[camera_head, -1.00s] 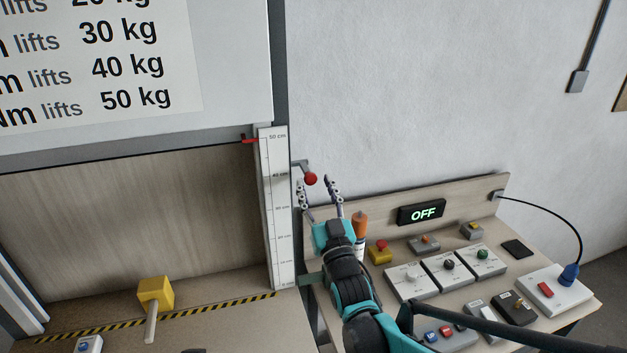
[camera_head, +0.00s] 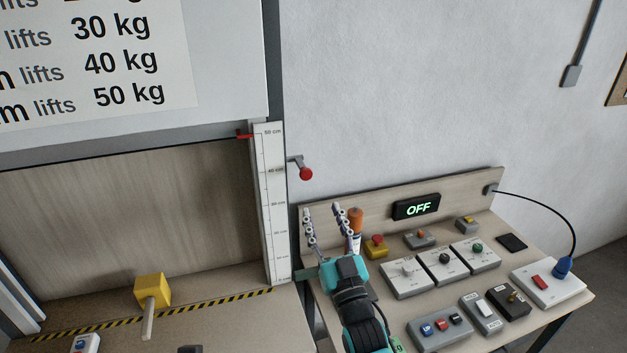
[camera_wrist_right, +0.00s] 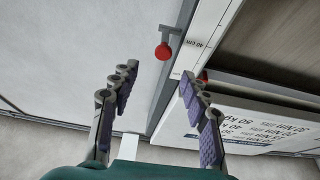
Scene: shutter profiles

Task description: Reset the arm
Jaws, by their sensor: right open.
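My right gripper (camera_head: 325,219) is open and empty in front of the left end of the control bench's back board. Its fingers also show spread apart in the right wrist view (camera_wrist_right: 158,82). A red ball knob on a grey lever (camera_head: 305,173) sticks out beside the height scale, above and left of the gripper and apart from it. The same red knob (camera_wrist_right: 163,51) shows beyond the fingers in the right wrist view. My left gripper is not in view.
The control bench (camera_head: 395,312) holds several switch boxes, dials and a lit OFF display (camera_head: 416,207). An orange-topped bottle (camera_head: 355,222) stands close to the gripper's right finger. A white height scale (camera_head: 270,195) and a yellow block with a handle (camera_head: 152,289) are at left.

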